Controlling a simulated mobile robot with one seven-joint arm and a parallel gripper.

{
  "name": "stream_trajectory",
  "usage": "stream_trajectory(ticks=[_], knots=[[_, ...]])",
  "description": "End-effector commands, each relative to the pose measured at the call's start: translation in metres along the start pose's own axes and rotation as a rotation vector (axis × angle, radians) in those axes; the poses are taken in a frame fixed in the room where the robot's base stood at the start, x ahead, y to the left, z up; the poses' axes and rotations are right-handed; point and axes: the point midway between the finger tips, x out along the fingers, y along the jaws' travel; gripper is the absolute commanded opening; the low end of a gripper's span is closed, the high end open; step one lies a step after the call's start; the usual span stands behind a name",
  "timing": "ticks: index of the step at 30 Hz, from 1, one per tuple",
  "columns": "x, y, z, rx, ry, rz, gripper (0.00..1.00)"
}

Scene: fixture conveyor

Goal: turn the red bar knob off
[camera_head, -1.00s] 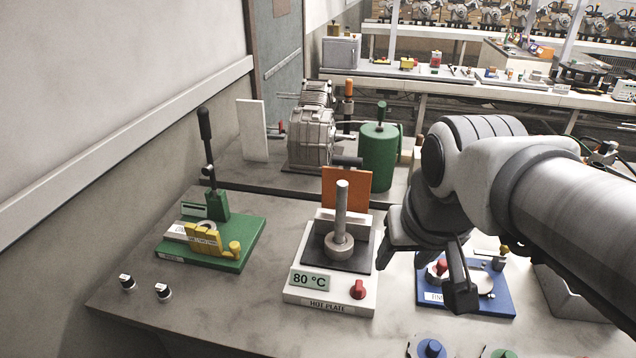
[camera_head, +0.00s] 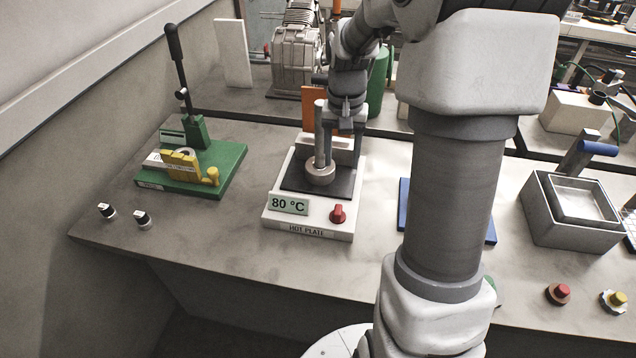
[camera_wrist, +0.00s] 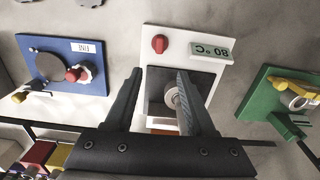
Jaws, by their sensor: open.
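The red bar knob (camera_head: 338,214) is on the front right corner of the white hot plate (camera_head: 318,231), whose display reads 80 °C. In the wrist view the red bar knob (camera_wrist: 160,44) lies beyond my fingertips, near the plate's far edge, clear of them. The knob is fully visible in both views.
A green fixture (camera_head: 222,172) with a black lever stands left. A blue fixture (camera_wrist: 80,49) with another red knob stands on the other side, mostly hidden by my arm in the head view. Bench in front of the plate is clear.

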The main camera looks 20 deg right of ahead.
Motion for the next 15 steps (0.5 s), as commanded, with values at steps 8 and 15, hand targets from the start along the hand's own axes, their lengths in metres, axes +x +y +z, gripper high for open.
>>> stream_trajectory(ticks=[8, 15], knots=[[0.032, 0.001, 0.0, 0.003, -0.006, 0.002, 0.55], [0.085, 0.001, 0.001, 0.002, -0.008, 0.001, 0.55]])
